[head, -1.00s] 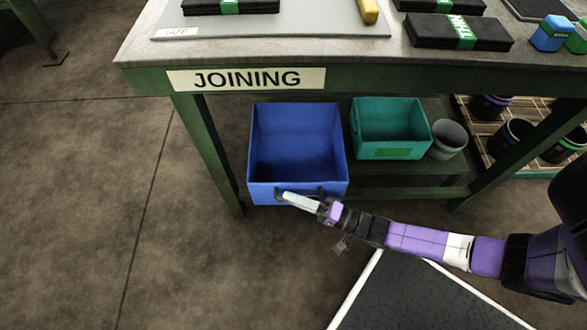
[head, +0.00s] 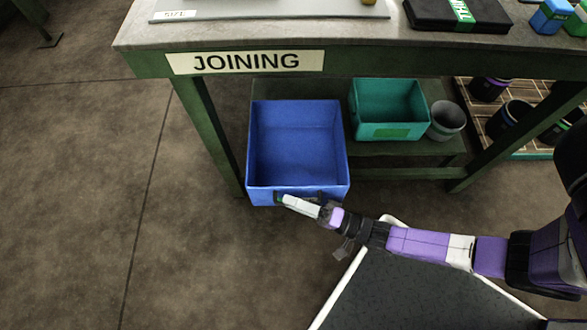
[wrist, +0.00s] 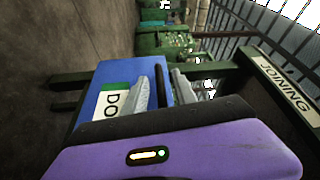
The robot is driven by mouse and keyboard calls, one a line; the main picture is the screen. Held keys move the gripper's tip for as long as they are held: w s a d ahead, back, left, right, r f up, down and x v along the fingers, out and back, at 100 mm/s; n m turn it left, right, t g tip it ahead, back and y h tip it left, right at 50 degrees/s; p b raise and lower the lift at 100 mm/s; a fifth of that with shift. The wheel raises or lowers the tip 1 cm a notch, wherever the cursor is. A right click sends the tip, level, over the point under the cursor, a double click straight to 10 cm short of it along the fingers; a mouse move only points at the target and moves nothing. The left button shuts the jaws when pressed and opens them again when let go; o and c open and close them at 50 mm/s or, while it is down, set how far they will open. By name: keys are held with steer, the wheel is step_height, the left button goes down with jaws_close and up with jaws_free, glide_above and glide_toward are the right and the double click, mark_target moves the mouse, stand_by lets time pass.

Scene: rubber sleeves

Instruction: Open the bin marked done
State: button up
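The blue bin (head: 297,160) is pulled well out from beneath the JOINING table, and its inside shows empty in the head view. In the wrist view its front face (wrist: 150,68) carries a white and green label reading "DO", the rest covered by my gripper. My gripper (head: 283,199) is at the bin's front wall. In the wrist view my gripper (wrist: 161,90) has its two pale fingers on either side of the dark handle bar (wrist: 161,84), closed on it.
A teal bin (head: 388,131) and a grey cup (head: 446,121) stand on the table's lower shelf, right of the blue bin. A green table leg (head: 208,137) is close on its left. Open floor (head: 80,200) lies to the left.

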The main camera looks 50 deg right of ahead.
steer(key=v, duration=0.7)
steer(key=shift+s+p, duration=0.4)
steer(key=shift+d, duration=0.1)
stand_by(0.4)
